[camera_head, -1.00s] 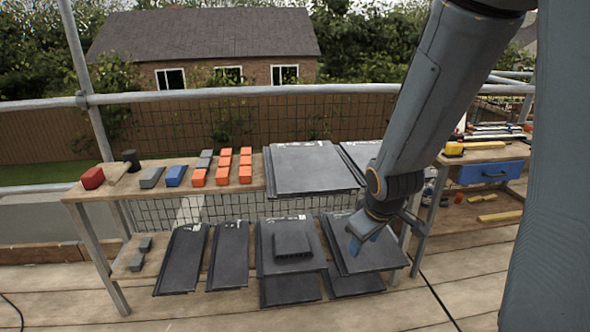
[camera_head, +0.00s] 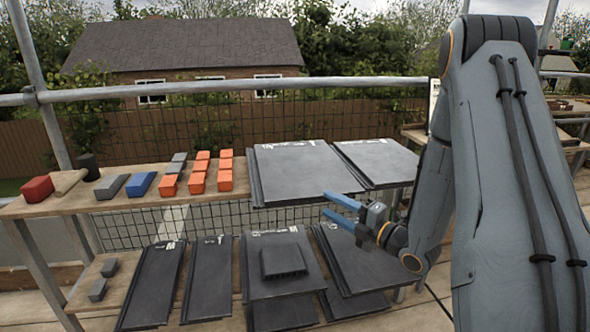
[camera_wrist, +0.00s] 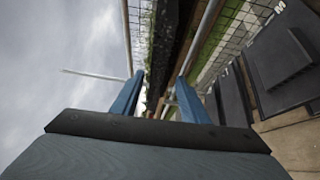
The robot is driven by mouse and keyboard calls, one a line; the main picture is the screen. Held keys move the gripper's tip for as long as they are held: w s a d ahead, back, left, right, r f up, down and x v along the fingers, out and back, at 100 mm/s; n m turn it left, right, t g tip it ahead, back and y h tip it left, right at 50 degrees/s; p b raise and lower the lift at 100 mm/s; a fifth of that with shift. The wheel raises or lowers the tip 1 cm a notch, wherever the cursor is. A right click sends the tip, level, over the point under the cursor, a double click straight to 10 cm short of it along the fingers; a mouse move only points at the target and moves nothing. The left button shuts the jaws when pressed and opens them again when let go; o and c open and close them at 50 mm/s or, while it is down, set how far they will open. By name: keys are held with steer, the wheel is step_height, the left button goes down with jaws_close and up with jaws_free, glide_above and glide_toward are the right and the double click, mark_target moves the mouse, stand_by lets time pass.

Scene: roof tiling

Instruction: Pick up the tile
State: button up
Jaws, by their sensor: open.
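Dark grey roof tiles lie on a two-level bench. On the upper shelf are a large tile stack (camera_head: 300,170) and a second stack (camera_head: 375,162) to its right.
The upper shelf's left part holds a red block (camera_head: 38,189), a blue block (camera_head: 140,184), grey blocks and several orange blocks (camera_head: 197,181). A mesh fence and a scaffold rail (camera_head: 210,88) stand behind. Small dark blocks (camera_head: 98,290) lie at the lower left.

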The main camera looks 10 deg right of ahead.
mark_target(313, 195)
steer(key=x, duration=0.6)
steer(key=shift+a+r, duration=0.25)
steer(key=shift+a, duration=0.05)
steer(key=shift+w+a, duration=0.3)
steer(key=shift+w, duration=0.2)
steer(key=shift+c, duration=0.5)
jaws_close()
steer(key=shift+r, duration=0.1)
